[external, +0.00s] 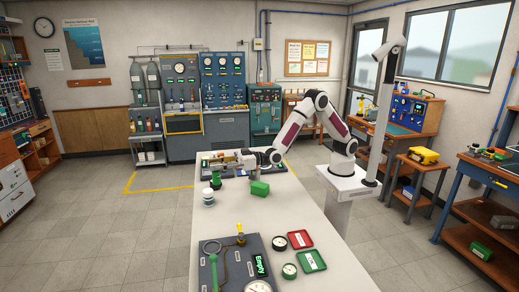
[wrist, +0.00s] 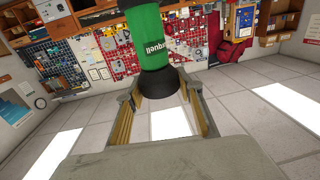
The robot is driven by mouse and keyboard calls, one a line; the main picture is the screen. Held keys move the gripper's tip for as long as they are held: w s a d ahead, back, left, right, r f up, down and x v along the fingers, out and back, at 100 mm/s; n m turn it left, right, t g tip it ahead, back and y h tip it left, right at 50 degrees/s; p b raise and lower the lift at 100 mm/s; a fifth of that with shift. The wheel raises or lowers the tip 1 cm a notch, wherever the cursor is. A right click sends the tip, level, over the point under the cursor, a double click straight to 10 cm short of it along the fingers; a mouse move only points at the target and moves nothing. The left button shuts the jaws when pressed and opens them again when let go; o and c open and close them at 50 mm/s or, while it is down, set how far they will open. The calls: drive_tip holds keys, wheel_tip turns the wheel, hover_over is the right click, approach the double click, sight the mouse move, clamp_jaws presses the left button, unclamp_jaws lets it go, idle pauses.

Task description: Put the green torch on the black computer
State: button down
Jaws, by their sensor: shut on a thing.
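The green torch (wrist: 167,42) stands out in the wrist view, with a green body and a black end (wrist: 160,88). The black end is between the two fingers of my gripper (wrist: 163,100), which is shut on it. In the external view my gripper is small and reaches left from my arm over the far end of the white table; its fingers are hard to make out. A green and dark upright shape (external: 216,181) there looks like the torch. I cannot clearly pick out the black computer among the dark items at that end.
The table's middle has free room.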

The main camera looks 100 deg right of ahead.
drive_tip(key=s+d+m+h, duration=0.2)
drive_tip(key=d+m+h, duration=0.35)
drive_tip(key=d, duration=2.65)
drive_tip(key=s+d+g+h, duration=0.1)
drive_tip(key=s+d+h, duration=0.1)
drive_tip(key=s+d, duration=0.5)
drive_tip(key=s+d+m+g+h, duration=0.1)
drive_tip(key=s+d+h, duration=0.2)
drive_tip(key=s+d, duration=0.5)
drive_tip(key=d+f, duration=0.1)
drive_tip(key=d, duration=0.4)
drive_tip(key=shift+d, duration=0.2)
drive_tip(key=shift+f, duration=0.1)
drive_tip(key=shift+f, duration=2.75)
drive_tip(key=shift+f, duration=0.1)
